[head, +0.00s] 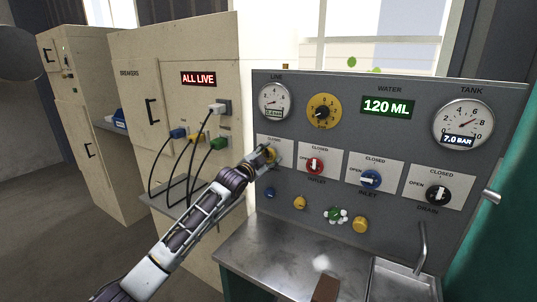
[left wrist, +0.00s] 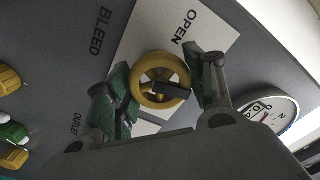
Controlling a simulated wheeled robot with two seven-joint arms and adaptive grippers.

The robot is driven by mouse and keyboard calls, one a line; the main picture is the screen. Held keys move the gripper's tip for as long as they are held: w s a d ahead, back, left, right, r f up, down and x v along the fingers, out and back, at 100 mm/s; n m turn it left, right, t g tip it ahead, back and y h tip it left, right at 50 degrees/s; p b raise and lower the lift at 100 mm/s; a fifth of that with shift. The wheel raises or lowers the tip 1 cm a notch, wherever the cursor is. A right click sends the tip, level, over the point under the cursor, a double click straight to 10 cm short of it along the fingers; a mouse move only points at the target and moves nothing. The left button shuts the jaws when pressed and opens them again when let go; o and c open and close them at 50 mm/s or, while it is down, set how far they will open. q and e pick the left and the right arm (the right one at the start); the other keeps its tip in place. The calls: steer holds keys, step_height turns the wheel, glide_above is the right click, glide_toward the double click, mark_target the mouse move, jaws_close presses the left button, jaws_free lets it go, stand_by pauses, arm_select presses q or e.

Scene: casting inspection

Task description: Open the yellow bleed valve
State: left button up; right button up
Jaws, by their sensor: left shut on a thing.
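The yellow bleed valve is a small round handwheel (left wrist: 146,75) with a dark bar across its middle. In the left wrist view it sits between the two green-padded fingers of my left gripper (left wrist: 163,88), which is shut on it. The white plate (left wrist: 205,25) behind it reads OPEN, and the panel beside it reads BLEED. In the head view my left gripper (head: 268,156) is at the valve, at the panel's left end, and hides most of it. The dark bar's exact setting against the labels is hard to tell. My right gripper is not in view.
A red outlet valve (head: 314,166), a blue inlet valve (head: 371,179) and a black drain valve (head: 437,190) stand in a row to the right. The tank gauge (head: 463,124) reads 7.0 BAR. A steel counter (head: 275,256) lies below; cables hang from the breaker cabinet at left.

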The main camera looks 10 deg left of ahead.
arm_select(q)
steer(key=n+p, duration=0.3)
steer(key=n, duration=0.1)
steer(key=shift+n, duration=0.3)
steer(key=shift+n+p, duration=0.6)
steer(key=shift+n, duration=0.3)
steer(key=n+p, duration=0.1)
steer(key=n, duration=0.1)
steer(key=shift+n+p, duration=0.8)
steer(key=shift+n, duration=0.5)
steer(key=n+p, duration=0.1)
steer(key=n, duration=0.2)
steer(key=shift+f+n+p, duration=0.1)
steer(key=shift+n+p, duration=0.4)
steer(key=shift+n, duration=0.4)
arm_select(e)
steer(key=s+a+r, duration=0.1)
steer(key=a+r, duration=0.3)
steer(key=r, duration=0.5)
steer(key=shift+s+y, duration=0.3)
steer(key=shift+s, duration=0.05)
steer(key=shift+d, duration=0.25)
arm_select(q)
steer(key=o, duration=1)
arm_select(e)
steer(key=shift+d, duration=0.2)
